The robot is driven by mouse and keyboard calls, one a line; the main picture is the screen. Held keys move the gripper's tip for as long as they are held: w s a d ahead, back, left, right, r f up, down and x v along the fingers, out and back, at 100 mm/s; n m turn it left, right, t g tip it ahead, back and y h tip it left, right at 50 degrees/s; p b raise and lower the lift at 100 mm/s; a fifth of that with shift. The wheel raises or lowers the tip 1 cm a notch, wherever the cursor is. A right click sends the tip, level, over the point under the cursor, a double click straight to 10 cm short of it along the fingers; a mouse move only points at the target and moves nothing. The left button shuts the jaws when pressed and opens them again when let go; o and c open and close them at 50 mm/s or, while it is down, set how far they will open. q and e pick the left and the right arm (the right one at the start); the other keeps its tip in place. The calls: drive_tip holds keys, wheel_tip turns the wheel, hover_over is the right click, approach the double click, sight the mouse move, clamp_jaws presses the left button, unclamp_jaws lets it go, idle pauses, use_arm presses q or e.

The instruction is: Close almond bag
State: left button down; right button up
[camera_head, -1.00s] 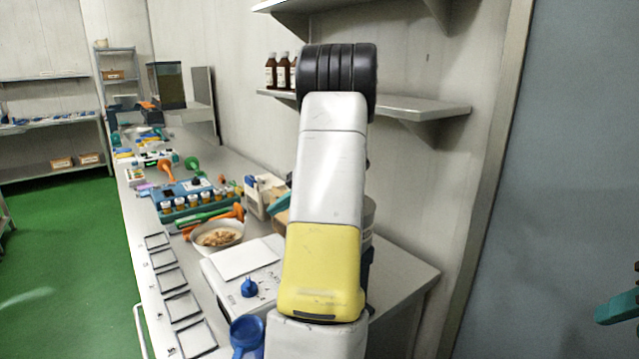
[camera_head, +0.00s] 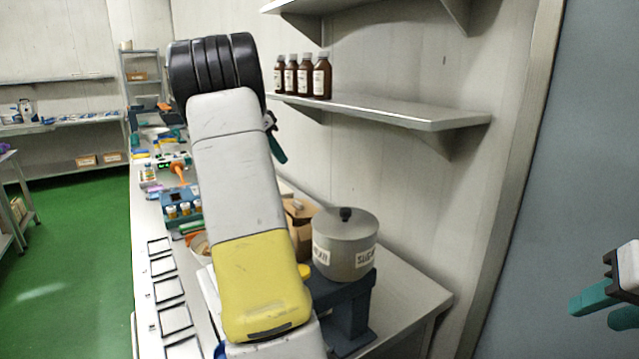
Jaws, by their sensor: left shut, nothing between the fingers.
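A brown carton or bag (camera_head: 299,228) stands on the bench beside a grey pot, partly hidden by my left arm. I cannot tell whether it is the almond bag or whether its top is open. My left gripper (camera_head: 277,150) shows only as a teal fingertip past the right side of my raised arm, above the bench and in front of the wall. It is shut and empty; most of it is hidden. My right gripper (camera_head: 606,307) is at the right edge, its teal fingers apart with nothing between them, far from the bench.
The lidded grey pot (camera_head: 345,245) sits on a dark blue stand (camera_head: 345,310). Brown bottles (camera_head: 302,76) stand on a wall shelf (camera_head: 400,112). Black frames (camera_head: 168,288) line the bench's left edge. A bowl (camera_head: 199,246) is mostly covered by my arm. The bench's right end (camera_head: 415,295) is clear.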

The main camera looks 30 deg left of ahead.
use_arm(q)
hover_over(295, 207)
drive_tip(key=f, duration=0.8)
drive_tip(key=shift+w+d+f, duration=0.15)
drive_tip(key=shift+w+d, duration=0.05)
drive_tip(key=shift+w, duration=0.05)
drive_tip(key=f, duration=0.3)
drive_tip(key=shift+s+a+f, duration=0.1)
drive_tip(key=shift+s+a, duration=0.1)
drive_tip(key=shift+s, duration=0.1)
drive_tip(key=shift+f, duration=0.4)
drive_tip(key=shift+s, duration=0.1)
drive_tip(key=shift+s+a+f, duration=0.2)
drive_tip(key=shift+s+f, duration=0.15)
drive_tip(key=shift+f, duration=0.25)
drive_tip(key=shift+s+a+f, duration=0.2)
drive_tip(key=shift+s+f, duration=0.1)
drive_tip(key=shift+f, duration=0.3)
drive_tip(key=shift+r, duration=0.15)
